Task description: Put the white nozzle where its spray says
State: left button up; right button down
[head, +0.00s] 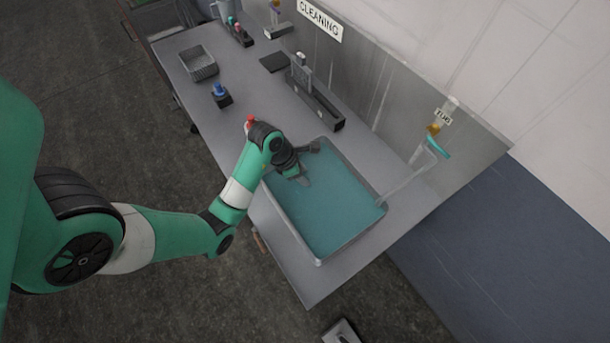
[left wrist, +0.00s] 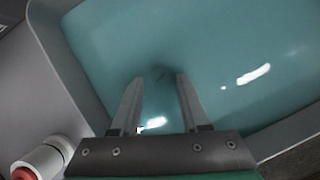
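My left gripper (head: 306,182) reaches down over the grey basin (head: 318,262) of teal water, near its upper left part. In the left wrist view the fingers (left wrist: 155,100) are apart with nothing gripped between them. A faint dark patch (left wrist: 160,74) shows in the water beyond the fingertips; I cannot tell whether it is a shadow or something submerged. I cannot pick out the white nozzle with certainty. A white cylinder with a red end (left wrist: 42,160) stands beside the basin; its red top also shows in the head view (head: 250,119). My right gripper is not in view.
A tap with a teal handle (head: 437,147) reaches over the basin's right side. A long dark tray (head: 322,104), a blue-topped item (head: 219,91) and a grey basket (head: 200,67) stand on the counter. A CLEANING sign (head: 321,20) is on the back wall.

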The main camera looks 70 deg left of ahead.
pick_arm(q)
jog(key=shift+o, duration=0.7)
jog(key=shift+r, duration=0.1)
jog(key=shift+r+p, duration=0.25)
jog(key=shift+p, duration=0.05)
jog(key=p+v, duration=0.8)
jog(key=v, duration=0.3)
jog(key=shift+s+r, duration=0.25)
jog(key=shift+r, duration=0.05)
